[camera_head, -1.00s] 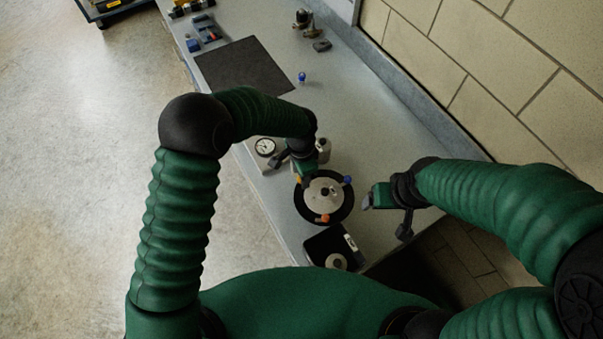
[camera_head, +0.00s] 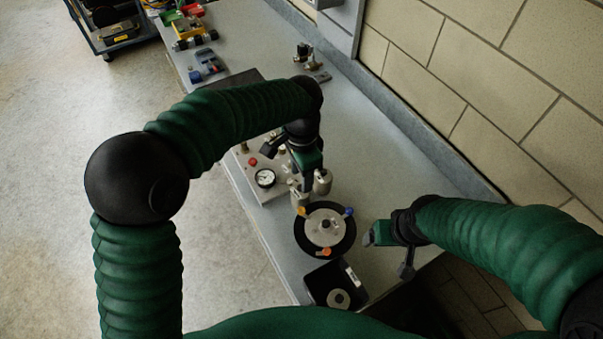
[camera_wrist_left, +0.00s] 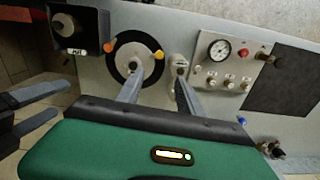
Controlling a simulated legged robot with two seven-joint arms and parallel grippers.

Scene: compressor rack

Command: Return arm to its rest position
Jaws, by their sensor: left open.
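My left gripper (camera_head: 306,187) hangs above the bench, just behind the round black disc fixture (camera_head: 325,252). Its two fingers are apart with nothing between them, as the left wrist view (camera_wrist_left: 158,80) shows. The disc has a pale metal centre and orange, yellow and blue knobs. A small metal cylinder (camera_head: 322,182) stands close to the left gripper; contact cannot be told. My right gripper (camera_head: 371,237) is to the right of the disc, pointing left. In the left wrist view its two fingers (camera_wrist_left: 45,107) look apart and empty.
A gauge panel (camera_head: 265,186) with knobs lies left of the left gripper. A black box (camera_head: 322,281) sits at the near bench end. A dark mat (camera_head: 228,82) is partly hidden behind my left arm. Small fittings (camera_head: 311,60) stand farther back, and a brick wall (camera_head: 440,70) borders the right.

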